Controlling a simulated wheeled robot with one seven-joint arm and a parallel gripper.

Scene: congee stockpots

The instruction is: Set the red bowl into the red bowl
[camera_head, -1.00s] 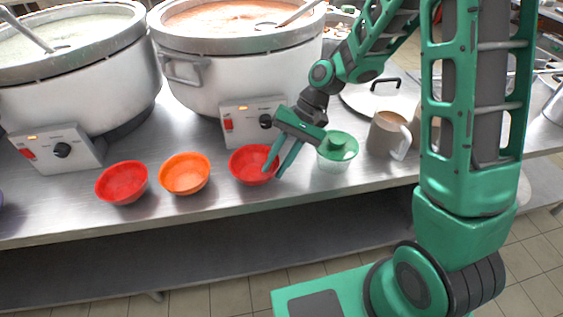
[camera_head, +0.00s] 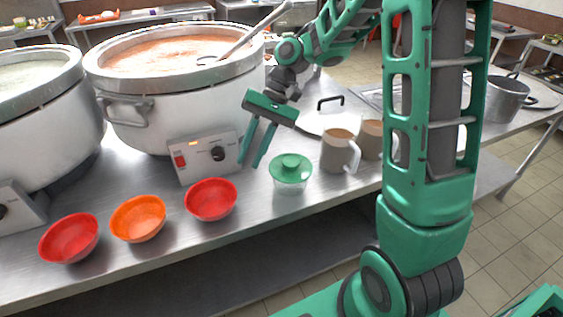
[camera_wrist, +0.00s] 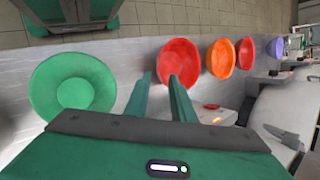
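One red bowl (camera_head: 211,200) stands upright and empty on the metal counter, right of an orange bowl. The other red bowl (camera_head: 69,238) stands upright and empty at the left end of the row. My gripper (camera_head: 249,158) is open and empty, raised above the counter, to the right of and behind the nearer red bowl. Its fingers point down and touch no bowl. In the wrist view my fingers (camera_wrist: 160,78) are apart, with the nearer red bowl (camera_wrist: 180,64) just beyond them and the other red bowl (camera_wrist: 246,53) farther along the row.
An orange bowl (camera_head: 138,219) stands between the red bowls. A green-lidded container (camera_head: 291,172) and mugs (camera_head: 340,151) stand to the right. A large stockpot (camera_head: 180,100) and its control box (camera_head: 208,155) are behind the bowls. A purple bowl (camera_wrist: 268,46) shows in the wrist view.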

